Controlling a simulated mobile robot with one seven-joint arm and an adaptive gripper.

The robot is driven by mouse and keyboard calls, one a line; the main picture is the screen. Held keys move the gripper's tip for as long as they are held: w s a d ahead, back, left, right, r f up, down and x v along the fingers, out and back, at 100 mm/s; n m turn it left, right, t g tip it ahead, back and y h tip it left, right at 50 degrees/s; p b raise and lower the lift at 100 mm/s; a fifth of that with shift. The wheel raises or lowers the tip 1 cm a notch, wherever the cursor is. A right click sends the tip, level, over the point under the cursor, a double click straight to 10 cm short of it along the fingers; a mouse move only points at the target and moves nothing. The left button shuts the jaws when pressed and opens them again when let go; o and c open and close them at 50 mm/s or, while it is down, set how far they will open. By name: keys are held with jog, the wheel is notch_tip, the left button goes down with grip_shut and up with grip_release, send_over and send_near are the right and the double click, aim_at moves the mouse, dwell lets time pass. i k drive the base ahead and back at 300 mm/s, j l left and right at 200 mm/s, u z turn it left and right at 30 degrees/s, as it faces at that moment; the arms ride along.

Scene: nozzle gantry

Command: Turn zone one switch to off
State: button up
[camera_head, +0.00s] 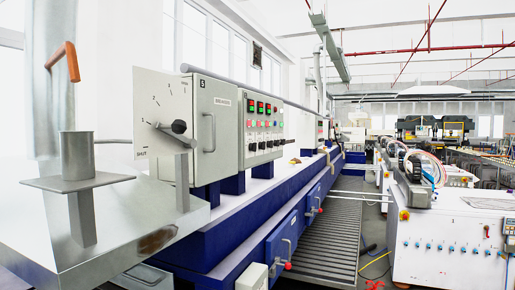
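A grey control cabinet (222,125) stands on the blue-based machine left of centre. Its far section is a panel (262,122) with small lit displays, coloured buttons and a row of small black switches (265,145) along the bottom. The labels there are too small to read, so I cannot tell which switch is zone one or how it is set. Nearer me, a white dial plate (148,100) carries tick marks and a black knob (179,127), with a lower word that looks like "SHUT". My gripper is not in view.
A metal post with a flat plate (78,184) stands on the shiny metal housing (130,225) at left. An orange handle (67,62) is above it. A ribbed floor grating (325,235) runs along the aisle. A white cabinet (450,245) stands at right.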

aim_at(252, 146)
jog(key=i+l, duration=0.6)
jog(key=i, duration=0.2)
